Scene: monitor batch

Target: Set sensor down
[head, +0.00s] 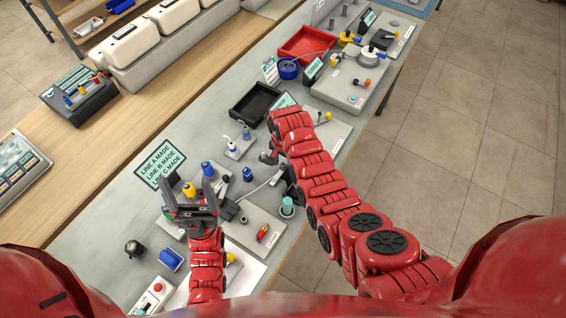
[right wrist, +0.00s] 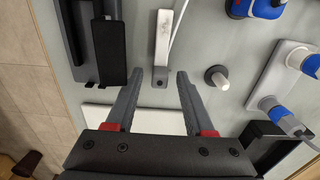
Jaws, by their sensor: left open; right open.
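A grey metal bar (right wrist: 162,48) with a white cable beside it lies on the grey bench in the right wrist view; it may be the sensor, but I cannot be sure. My right gripper (right wrist: 159,74) is open, its two fingers apart, with the bar's near end between or just beyond the tips. I cannot tell whether they touch it. In the head view the right arm's red links largely hide this gripper. My left gripper (head: 190,194) is open over the near part of the bench, near a yellow-topped part (head: 188,190) and a black-and-blue part (head: 208,170).
A small knob (right wrist: 217,77) stands right of the fingers, and a white block with blue-collared parts (right wrist: 286,75) farther right. A black fixture (right wrist: 110,50) is at left. In the head view a black tray (head: 255,104), red tray (head: 306,43) and green-lettered sign (head: 160,164) stand on the bench.

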